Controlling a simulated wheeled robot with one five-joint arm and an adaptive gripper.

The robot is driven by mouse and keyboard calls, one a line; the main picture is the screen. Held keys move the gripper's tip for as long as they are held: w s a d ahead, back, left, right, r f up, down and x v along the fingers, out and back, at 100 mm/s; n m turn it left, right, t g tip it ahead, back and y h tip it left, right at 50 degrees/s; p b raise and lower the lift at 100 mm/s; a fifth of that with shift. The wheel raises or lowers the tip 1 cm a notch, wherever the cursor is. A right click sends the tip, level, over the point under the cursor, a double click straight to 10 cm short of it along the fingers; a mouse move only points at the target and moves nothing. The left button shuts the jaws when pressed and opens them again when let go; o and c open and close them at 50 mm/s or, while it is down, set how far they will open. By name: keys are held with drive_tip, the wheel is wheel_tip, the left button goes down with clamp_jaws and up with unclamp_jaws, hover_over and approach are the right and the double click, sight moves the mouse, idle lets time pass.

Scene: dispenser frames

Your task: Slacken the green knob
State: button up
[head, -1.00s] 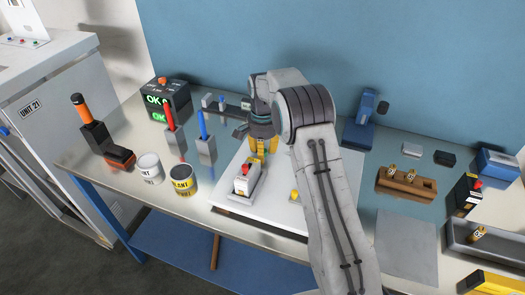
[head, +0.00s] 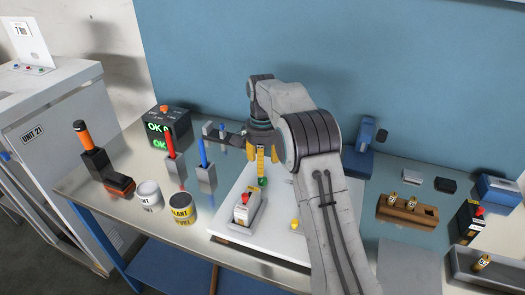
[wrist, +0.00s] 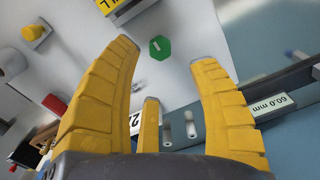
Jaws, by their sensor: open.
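The green knob (head: 263,182) sits on the white board (head: 272,237), just below my fingers in the head view. In the wrist view it is a green hexagon (wrist: 161,48) with a white mark on its top, near the gap between the fingertips. My gripper (head: 262,168) is open. In the wrist view its yellow fingers (wrist: 164,62) are spread, with nothing held between them. The knob looks apart from the fingers; the exact height between them cannot be told.
A white-and-grey block with a red top (head: 244,208) and a yellow knob (head: 294,224) stand on the board. Red (head: 169,143) and blue (head: 203,152) upright tools and two cans (head: 181,208) are left. A wooden holder (head: 407,211) stands right.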

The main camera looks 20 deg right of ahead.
sight(263, 180)
drive_tip(key=shift+r, duration=2.3)
